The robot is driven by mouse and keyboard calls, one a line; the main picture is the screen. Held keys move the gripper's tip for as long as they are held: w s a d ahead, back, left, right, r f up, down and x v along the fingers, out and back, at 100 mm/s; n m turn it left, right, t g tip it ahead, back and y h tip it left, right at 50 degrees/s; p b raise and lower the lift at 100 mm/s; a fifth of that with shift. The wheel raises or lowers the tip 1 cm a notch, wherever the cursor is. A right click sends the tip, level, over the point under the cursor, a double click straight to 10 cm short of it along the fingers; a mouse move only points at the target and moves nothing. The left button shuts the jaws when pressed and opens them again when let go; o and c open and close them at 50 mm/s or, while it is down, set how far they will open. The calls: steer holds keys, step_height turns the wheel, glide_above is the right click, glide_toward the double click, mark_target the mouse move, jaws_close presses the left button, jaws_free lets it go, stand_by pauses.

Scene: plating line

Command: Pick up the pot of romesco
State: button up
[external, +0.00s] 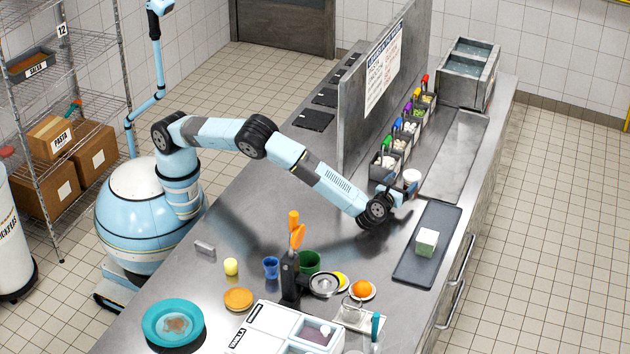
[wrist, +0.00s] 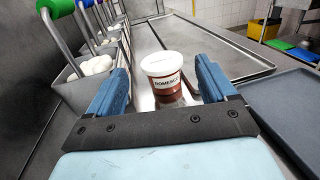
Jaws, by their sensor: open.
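The pot of romesco (wrist: 163,75) is a small clear tub with a white lid, a "ROMESCO" label and red-brown contents. In the wrist view it stands upright between and just beyond my gripper's (wrist: 160,85) two blue fingers, which are open, with a gap on each side of it. In the external view the pot's white top (external: 412,176) shows beside my gripper (external: 400,190) near the row of metal bins. The lower part of the pot is hidden by my gripper in the external view.
Metal bins (external: 378,170) with coloured-handled utensils stand left of the pot along an upright steel panel (external: 375,85). A shallow steel tray (external: 452,160) lies behind right. Bowls and cups crowd the near counter.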

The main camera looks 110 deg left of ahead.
mark_target(408, 180)
steer(key=shift+f, duration=0.9)
steer(key=shift+w+a, duration=0.25)
steer(key=shift+a, duration=0.95)
steer(key=shift+w+a, duration=0.25)
steer(key=shift+a, duration=1)
steer(key=shift+w+a, duration=0.25)
steer(key=shift+a, duration=0.95)
steer(key=shift+c, duration=0.3)
